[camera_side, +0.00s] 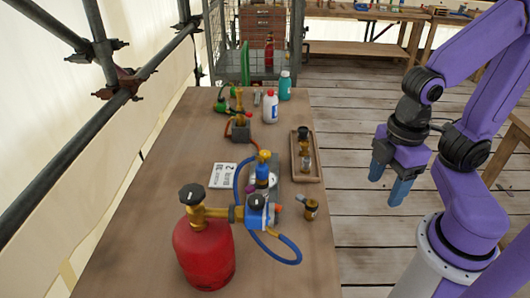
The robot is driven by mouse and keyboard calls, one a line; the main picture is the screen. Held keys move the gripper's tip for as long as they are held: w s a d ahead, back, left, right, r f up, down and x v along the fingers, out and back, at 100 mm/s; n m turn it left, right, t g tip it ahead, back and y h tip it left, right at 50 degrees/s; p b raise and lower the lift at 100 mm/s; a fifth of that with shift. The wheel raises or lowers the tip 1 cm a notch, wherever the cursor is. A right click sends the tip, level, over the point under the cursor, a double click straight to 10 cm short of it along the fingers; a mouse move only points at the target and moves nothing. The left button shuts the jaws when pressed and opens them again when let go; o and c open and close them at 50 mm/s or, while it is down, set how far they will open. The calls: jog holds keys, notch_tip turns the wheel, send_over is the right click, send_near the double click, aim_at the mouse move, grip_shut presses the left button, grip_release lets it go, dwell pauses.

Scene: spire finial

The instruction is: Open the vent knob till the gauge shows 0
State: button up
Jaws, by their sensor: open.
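My gripper (387,182) is open and empty, its two blue fingers pointing down over the plank floor, to the right of the table and clear of it. A red gas cylinder (203,255) stands at the table's near end with a brass valve and a black knob (192,194) on top. A blue regulator (257,211) joins the valve, with a blue hose looping from it. A small blue fitting with a brass top (263,168) stands behind it. I cannot tell which knob is the vent knob.
A wooden tray (294,172) holds a brass fitting with a black knob. A small brass piece (311,209) stands near the right edge. A white card (222,175), a white bottle (270,107) and a teal bottle (285,86) are on the table. Scaffold poles run along the left.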

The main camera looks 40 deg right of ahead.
jog(key=w+a+r+m, duration=0.2)
jog(key=w+a+m, duration=0.25)
jog(key=w, duration=0.55)
jog(key=m, duration=1.4)
send_over(265, 152)
notch_tip(265, 152, down, 2)
notch_tip(265, 152, down, 17)
jog(key=shift+f, duration=0.1)
jog(key=c, duration=1.1)
jog(key=shift+o, duration=0.2)
